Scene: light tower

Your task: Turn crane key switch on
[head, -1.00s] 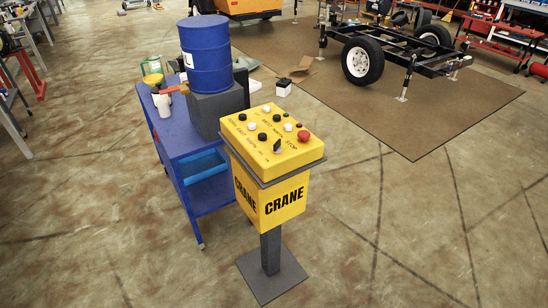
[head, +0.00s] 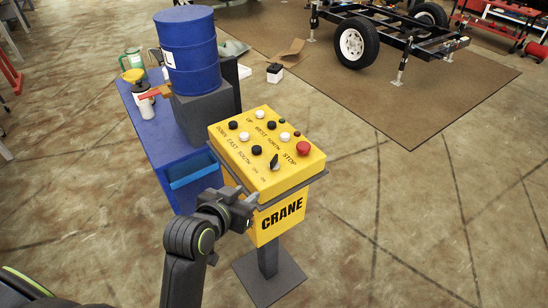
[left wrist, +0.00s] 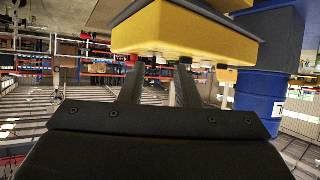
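The yellow crane control box (head: 265,155) stands on a grey post, its sloped top facing up. The black key switch (head: 274,162) sits on the top near the front edge, left of the red stop button (head: 303,148). My left gripper (head: 250,202) is at the box's front left, below the top panel and apart from the switch. In the left wrist view, the left gripper's two fingers (left wrist: 159,80) are spread with nothing between them. The box (left wrist: 190,28) appears upside down beyond them, with several buttons along its edge. The key switch cannot be made out there. My right gripper is not in view.
A blue cart (head: 165,140) stands to the left and behind the box, carrying a blue barrel (head: 190,50) on a grey block and several containers. A wheeled trailer frame (head: 395,40) stands on a brown mat at the back right. The floor right of the box is clear.

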